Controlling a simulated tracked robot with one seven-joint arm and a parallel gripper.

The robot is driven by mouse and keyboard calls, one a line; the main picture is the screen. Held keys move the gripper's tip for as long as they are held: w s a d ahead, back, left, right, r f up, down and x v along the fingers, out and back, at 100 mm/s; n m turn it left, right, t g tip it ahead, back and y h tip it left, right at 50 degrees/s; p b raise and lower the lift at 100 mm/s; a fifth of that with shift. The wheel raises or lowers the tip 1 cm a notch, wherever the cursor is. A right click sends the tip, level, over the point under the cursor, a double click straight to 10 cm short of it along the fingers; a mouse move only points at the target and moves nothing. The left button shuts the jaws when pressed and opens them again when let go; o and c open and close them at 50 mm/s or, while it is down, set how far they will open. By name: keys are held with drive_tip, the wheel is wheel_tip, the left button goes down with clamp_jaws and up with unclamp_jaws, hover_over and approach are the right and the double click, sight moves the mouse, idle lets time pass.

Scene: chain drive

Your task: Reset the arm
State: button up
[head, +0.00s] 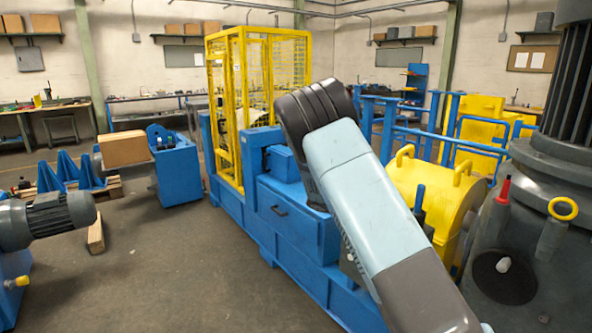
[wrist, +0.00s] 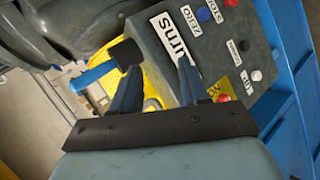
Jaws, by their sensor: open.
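My gripper (wrist: 159,68) shows in the wrist view with its two dark blue-grey fingers apart and nothing held between them. Beyond the fingers is a dark control panel (wrist: 212,60) with white labels, one reading "Turns". My arm (head: 362,195), pale blue and dark grey, slants across the middle of the head view. I cannot make out the gripper in the head view.
The panel has blue (wrist: 204,14), red and white buttons. A blue lever with a black knob (wrist: 125,52) is left of the fingers. A blue machine (head: 290,218) with a yellow cage (head: 235,110) stands behind my arm. Open floor (head: 170,270) lies left.

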drive_tip(key=s+d+r+m+y, duration=0.25)
drive_tip(key=s+r+y, duration=0.55)
drive_tip(key=s+r, duration=1.2)
drive_tip(key=s+a+r+n+t+y, duration=0.1)
drive_tip(key=s+a+r, duration=0.1)
drive_tip(key=s, duration=1)
drive_tip(key=s+a+r+n+t+y, duration=0.1)
drive_tip(key=s+r, duration=0.3)
drive_tip(key=s, duration=0.7)
drive_tip(key=shift+s+a+t+y, duration=0.4)
drive_tip(key=shift+t+y, duration=0.1)
drive_tip(key=shift+t, duration=0.3)
